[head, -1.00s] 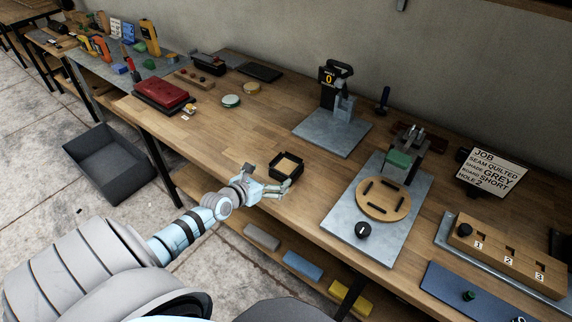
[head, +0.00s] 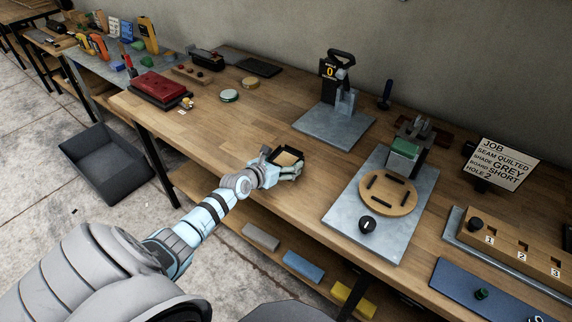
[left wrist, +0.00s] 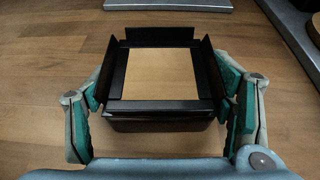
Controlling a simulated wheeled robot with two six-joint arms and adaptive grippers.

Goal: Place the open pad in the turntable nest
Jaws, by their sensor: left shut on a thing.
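The open pad is a square black frame with raised flaps around a tan centre. It shows in the head view (head: 287,157) and in the left wrist view (left wrist: 160,75). My left gripper (head: 291,170) is shut on the pad, with one teal-padded finger against each side of it in the left wrist view (left wrist: 165,100). The turntable (head: 388,193) is a round wooden disc with dark bars marking the nest, on a grey plate to the right of the pad. The nest looks empty. My right gripper is not in view.
A black knob (head: 367,225) stands on the grey plate (head: 345,215) in front of the turntable. A green-topped block (head: 405,148) stands behind it. A gauge stand (head: 340,95) is at the back. The bench between pad and turntable is clear.

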